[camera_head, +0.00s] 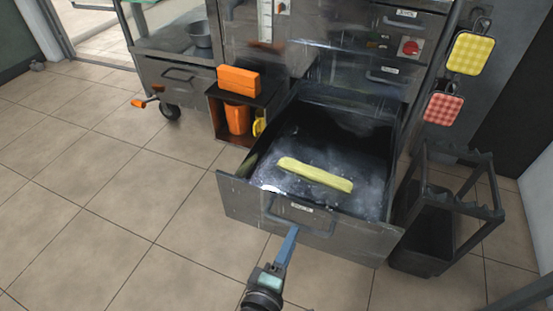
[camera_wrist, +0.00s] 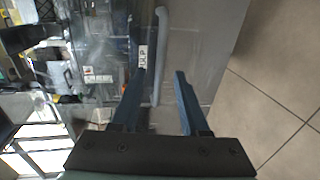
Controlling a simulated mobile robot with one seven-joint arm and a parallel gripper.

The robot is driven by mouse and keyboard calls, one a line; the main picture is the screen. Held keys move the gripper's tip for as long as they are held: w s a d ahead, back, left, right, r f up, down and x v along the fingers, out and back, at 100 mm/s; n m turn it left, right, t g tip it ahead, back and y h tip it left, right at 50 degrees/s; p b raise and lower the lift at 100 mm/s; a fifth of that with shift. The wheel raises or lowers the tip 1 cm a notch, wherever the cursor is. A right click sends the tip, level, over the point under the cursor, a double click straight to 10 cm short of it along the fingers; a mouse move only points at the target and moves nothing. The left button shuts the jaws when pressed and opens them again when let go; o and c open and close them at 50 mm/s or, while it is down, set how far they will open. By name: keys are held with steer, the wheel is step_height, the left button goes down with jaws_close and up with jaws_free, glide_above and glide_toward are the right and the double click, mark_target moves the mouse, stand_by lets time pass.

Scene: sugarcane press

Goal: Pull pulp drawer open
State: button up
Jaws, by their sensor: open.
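The pulp drawer (camera_head: 240,201) is pulled well out of the press in the head view. A yellow-green strip (camera_head: 315,174) lies on its dark, wet floor. The grey bar handle (camera_head: 300,222) is on its front, under a small label. In the wrist view, the handle (camera_wrist: 163,50) runs up the picture beside a label (camera_wrist: 142,57) reading "ULP", partly hidden by a finger. My gripper (camera_head: 292,233) is at the drawer front by the handle. In the wrist view, my gripper (camera_wrist: 160,74) is open, with the handle's lower end between its blue fingers. Contact cannot be told.
A black rack (camera_head: 428,228) stands close to the drawer's right side. At left, a small open cabinet (camera_head: 212,112) holds an orange container, with an orange block (camera_head: 238,81) on top. A wheeled cart (camera_head: 165,72) stands farther left. Tiled floor (camera_head: 120,200) is clear at front left.

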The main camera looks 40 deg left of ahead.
steer(key=v, duration=0.8)
steer(key=shift+s, duration=0.4)
steer(key=shift+d+r, duration=0.1)
